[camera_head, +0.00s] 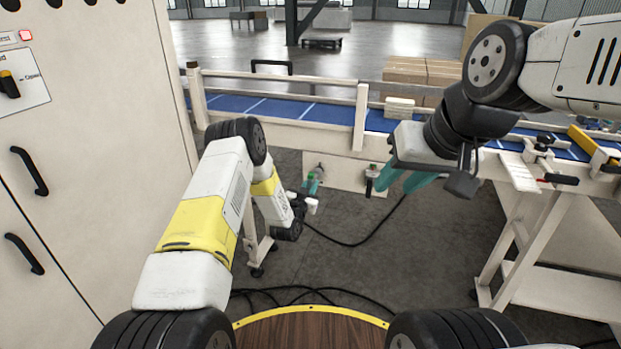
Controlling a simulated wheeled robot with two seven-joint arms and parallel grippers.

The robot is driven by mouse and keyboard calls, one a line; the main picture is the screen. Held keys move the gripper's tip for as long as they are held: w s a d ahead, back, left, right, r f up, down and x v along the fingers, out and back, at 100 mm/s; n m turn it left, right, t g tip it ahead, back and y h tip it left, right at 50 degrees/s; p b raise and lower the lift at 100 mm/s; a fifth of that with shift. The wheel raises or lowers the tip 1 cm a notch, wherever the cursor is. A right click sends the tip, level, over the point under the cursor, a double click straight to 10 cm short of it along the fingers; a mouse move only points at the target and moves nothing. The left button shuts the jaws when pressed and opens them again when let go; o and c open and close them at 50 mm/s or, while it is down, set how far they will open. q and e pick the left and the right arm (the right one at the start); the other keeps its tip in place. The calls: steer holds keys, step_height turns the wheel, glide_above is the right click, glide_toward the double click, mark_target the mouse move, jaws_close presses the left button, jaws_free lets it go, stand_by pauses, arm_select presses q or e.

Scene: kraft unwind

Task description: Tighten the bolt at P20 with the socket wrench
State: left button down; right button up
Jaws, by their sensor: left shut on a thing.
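My left gripper (311,185) is at the end of the left arm, low in front of a pale panel under the conveyor. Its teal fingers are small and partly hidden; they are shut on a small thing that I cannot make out. I cannot pick out the socket wrench, the bolt or a P20 label for certain.
A blue conveyor (270,108) with white rails runs across behind the arms. A white cabinet (85,150) with black handles fills the left. A white bench (560,235) stands at right. Black cables (345,243) lie on the grey floor. Cardboard boxes (420,72) stand behind the conveyor.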

arm_select(q)
steer(key=m, duration=0.4)
steer(key=shift+w+d+r+m, duration=0.1)
steer(key=shift+d+r+m, duration=0.05)
steer(key=shift+d+m, duration=0.15)
steer(key=m, duration=1)
steer(key=shift+w+a, duration=0.2)
steer(key=shift+v, duration=2.6)
